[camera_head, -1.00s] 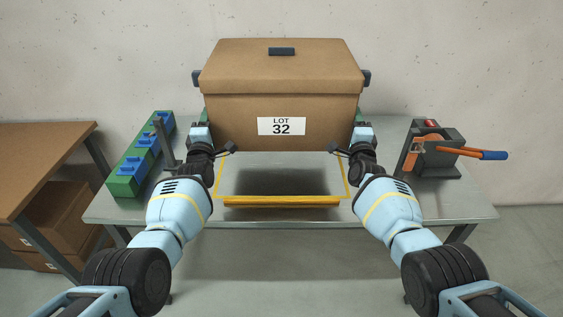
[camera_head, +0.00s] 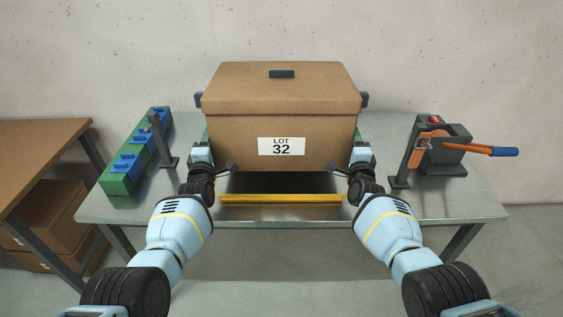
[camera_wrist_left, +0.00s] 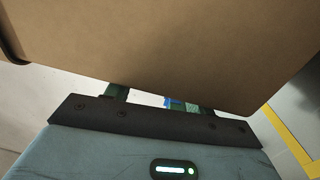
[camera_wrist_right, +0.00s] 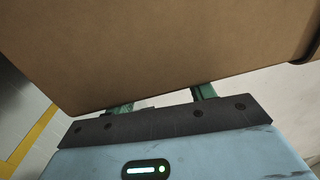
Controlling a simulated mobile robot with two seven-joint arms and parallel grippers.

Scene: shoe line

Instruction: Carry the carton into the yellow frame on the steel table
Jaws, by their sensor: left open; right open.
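The brown carton (camera_head: 280,115) with a "LOT 32" label is level between my two arms, above the steel table (camera_head: 400,210); a dark shadow lies under it. The yellow frame (camera_head: 280,198) is on the tabletop; its front bar shows just nearer than the carton, and the rest is mostly hidden. My left gripper (camera_head: 205,137) is open at the carton's left side; its green fingers (camera_wrist_left: 117,92) run behind the carton's lower edge. My right gripper (camera_head: 357,137) is open at the right side, likewise in the right wrist view (camera_wrist_right: 163,100). Finger contact is hidden.
A green rail with blue blocks (camera_head: 130,160) and a dark post (camera_head: 163,140) stand left on the table. A grey device with an orange lever (camera_head: 445,150) stands right. A brown bench (camera_head: 35,155) with cartons (camera_head: 55,215) under it is at far left.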

